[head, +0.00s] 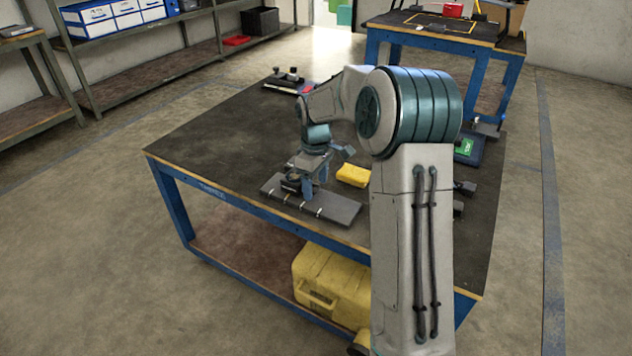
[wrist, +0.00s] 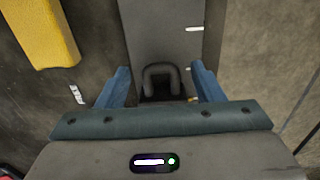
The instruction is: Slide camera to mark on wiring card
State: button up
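A long dark grey plate with white marks along one edge, which looks like the wiring card (head: 335,207), lies on the near part of the dark table. It also shows in the wrist view (wrist: 160,25). A small black body with a grey U-shaped handle, probably the camera (wrist: 161,78), sits on the plate between my fingers. In the head view it is a dark shape (head: 291,184) partly hidden by my gripper. My gripper (wrist: 160,72) points down over it with its blue fingers apart. A gap shows on each side of the handle. The lower part of the black body is hidden.
A yellow block (head: 353,175) lies just behind the plate, also in the wrist view (wrist: 42,30). Dark parts (head: 287,80) lie at the table's far corner. A green-marked item (head: 466,147) is at the right, beyond my arm. The table's left part is clear.

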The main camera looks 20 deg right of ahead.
notch_tip(320, 180, up, 14)
jog(key=p, duration=0.3)
jog(key=shift+p, duration=0.35)
jog(key=s+a+r+m+t+p, duration=0.1)
jog(key=s+a+r+m+p, duration=0.25)
jog(key=s+r+p, duration=0.9)
jog(key=s+r+m+t+p, duration=0.1)
jog(key=s+r+m+p, duration=0.1)
jog(key=s, duration=0.7)
jog(key=s+r+m+p, duration=0.2)
jog(key=s+m+p, duration=0.1)
jog(key=s, duration=0.5)
jog(key=shift+s+d+m+t+p, duration=0.2)
jog(key=shift+s+m+t+p, duration=0.2)
jog(key=shift+p, duration=0.15)
jog(key=shift+r, duration=0.15)
